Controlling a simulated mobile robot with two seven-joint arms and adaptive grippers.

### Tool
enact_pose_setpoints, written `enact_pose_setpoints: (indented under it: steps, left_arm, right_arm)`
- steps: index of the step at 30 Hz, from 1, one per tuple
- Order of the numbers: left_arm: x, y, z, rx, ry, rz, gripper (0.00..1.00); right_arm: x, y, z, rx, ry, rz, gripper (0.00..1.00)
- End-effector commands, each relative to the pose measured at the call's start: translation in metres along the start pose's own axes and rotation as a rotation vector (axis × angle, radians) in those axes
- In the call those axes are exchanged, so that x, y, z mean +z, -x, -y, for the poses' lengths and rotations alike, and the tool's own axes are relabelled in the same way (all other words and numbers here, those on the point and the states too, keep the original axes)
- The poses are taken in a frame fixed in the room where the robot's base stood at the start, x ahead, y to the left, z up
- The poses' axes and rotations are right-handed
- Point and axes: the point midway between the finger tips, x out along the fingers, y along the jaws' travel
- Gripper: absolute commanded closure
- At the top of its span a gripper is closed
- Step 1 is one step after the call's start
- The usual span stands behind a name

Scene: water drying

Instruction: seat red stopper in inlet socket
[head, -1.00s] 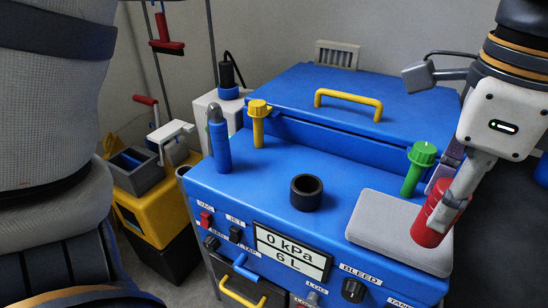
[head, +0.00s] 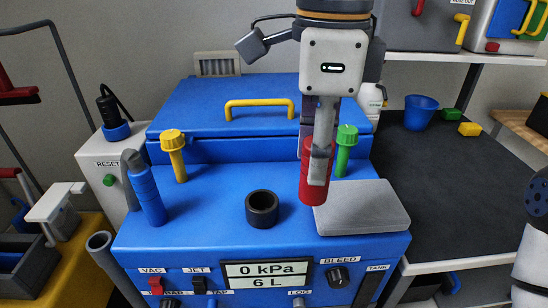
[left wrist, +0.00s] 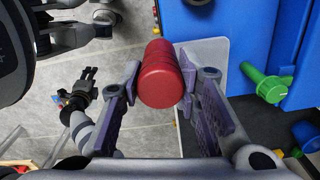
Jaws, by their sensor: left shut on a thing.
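The red stopper (head: 305,182) is held upright in my left gripper (head: 319,168), which is shut on it. In the head view its lower end shows by the back left corner of the grey pad (head: 362,207). The left wrist view shows the stopper (left wrist: 160,75) between the two fingers (left wrist: 160,92). The inlet socket looks to be the black open ring (head: 262,209) on the blue top, left of the stopper and apart from it. Its opening looks empty. My right gripper (left wrist: 84,84) appears small in the left wrist view, and its jaw state is unclear.
A green knob (head: 345,150) stands just behind my left gripper. A yellow knob (head: 174,155) and a blue grey-tipped wand (head: 145,190) stand left of the ring. The blue top between ring and stopper is clear. A yellow handle (head: 259,108) rises from the lid behind.

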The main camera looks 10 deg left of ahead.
Motion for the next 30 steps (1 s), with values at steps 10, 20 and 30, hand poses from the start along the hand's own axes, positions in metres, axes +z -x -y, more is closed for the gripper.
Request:
enact_pose_setpoints:
  steps: [10,20,30]
  left_arm:
    - [0.064,-0.063,0.048,0.010,0.002,0.000,0.99]
    - [0.079,-0.104,0.058,0.013,0.000,0.001,1.00]
    - [0.079,-0.116,0.059,0.009,0.001,0.000,1.00]
  right_arm:
    - [0.001,-0.002,0.000,0.000,0.000,0.006,0.60]
    - [0.001,-0.001,0.000,0.000,0.000,0.005,0.60]
    - [0.001,-0.001,0.000,0.000,0.000,0.002,0.60]
